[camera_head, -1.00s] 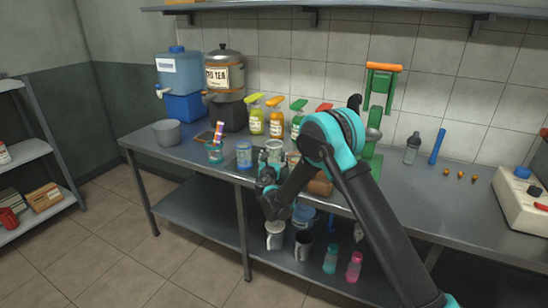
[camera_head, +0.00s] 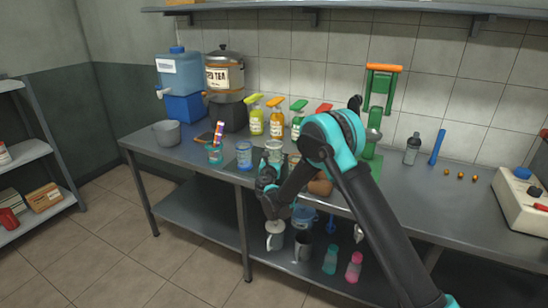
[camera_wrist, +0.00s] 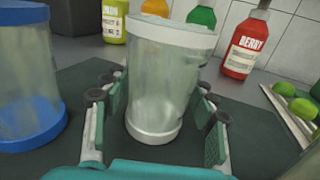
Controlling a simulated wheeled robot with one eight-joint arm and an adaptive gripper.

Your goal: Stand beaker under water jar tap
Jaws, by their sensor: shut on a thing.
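A clear beaker with a pale rim and base (camera_wrist: 160,85) stands upright between the fingers of my gripper (camera_wrist: 155,108) in the wrist view. My gripper is shut on it, one padded finger on each side. In the head view the beaker (camera_head: 274,148) is at the front of the counter, with my gripper (camera_head: 268,172) low against it and partly hidden by my arm. The blue water jar (camera_head: 179,72) stands on a blue block at the back left, its white tap (camera_head: 162,91) pointing left. The beaker is well to the right of the tap.
A blue-rimmed clear cup (camera_wrist: 28,90) stands close left of the beaker. A grey pot (camera_head: 166,133) stands in front of the water jar, near the tap. A teal cup (camera_head: 215,154) holds sticks. Syrup bottles (camera_head: 257,120) and a tea urn (camera_head: 224,80) line the back.

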